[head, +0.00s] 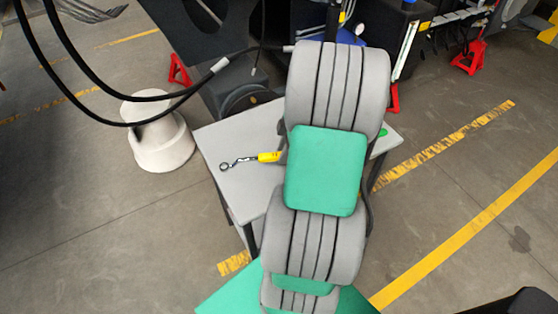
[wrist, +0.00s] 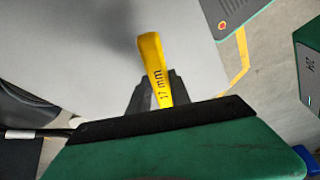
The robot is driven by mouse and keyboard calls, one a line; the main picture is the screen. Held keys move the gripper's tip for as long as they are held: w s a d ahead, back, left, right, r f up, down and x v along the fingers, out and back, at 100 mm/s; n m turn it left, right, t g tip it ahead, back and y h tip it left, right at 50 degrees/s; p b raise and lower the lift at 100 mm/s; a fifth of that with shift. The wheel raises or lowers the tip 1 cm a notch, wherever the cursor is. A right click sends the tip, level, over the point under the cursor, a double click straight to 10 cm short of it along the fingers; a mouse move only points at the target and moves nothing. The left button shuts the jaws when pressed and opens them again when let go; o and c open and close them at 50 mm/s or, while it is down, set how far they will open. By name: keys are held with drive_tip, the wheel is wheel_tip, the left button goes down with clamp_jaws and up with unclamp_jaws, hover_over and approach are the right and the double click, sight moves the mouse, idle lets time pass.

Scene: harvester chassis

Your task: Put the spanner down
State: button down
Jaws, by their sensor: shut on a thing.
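The spanner (head: 238,162) has a silver shaft with a ring end and a yellow sleeve at the gripped end. In the head view it points left over the grey tabletop (head: 240,187). In the wrist view the yellow sleeve (wrist: 152,62), marked 17 mm, sits between the dark fingers of my gripper (wrist: 155,88), which is shut on it. The spanner's silver part is not visible there. In the head view my arm hides most of my gripper. I cannot tell whether the spanner touches the table or hangs above it.
The tabletop (wrist: 90,50) around the spanner looks bare. A white stool (head: 160,140) stands left of the table. Black hoses (head: 95,103) hang at the upper left. Red stands (head: 470,55) and dark machinery are behind. Yellow floor lines (head: 440,255) cross the right.

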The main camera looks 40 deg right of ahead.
drive_tip(key=x, duration=0.2)
drive_tip(key=p+x, duration=0.1)
drive_tip(key=shift+s+a+f, duration=0.2)
drive_tip(key=shift+f, duration=0.6)
drive_tip(key=c, duration=1.2)
unclamp_jaws()
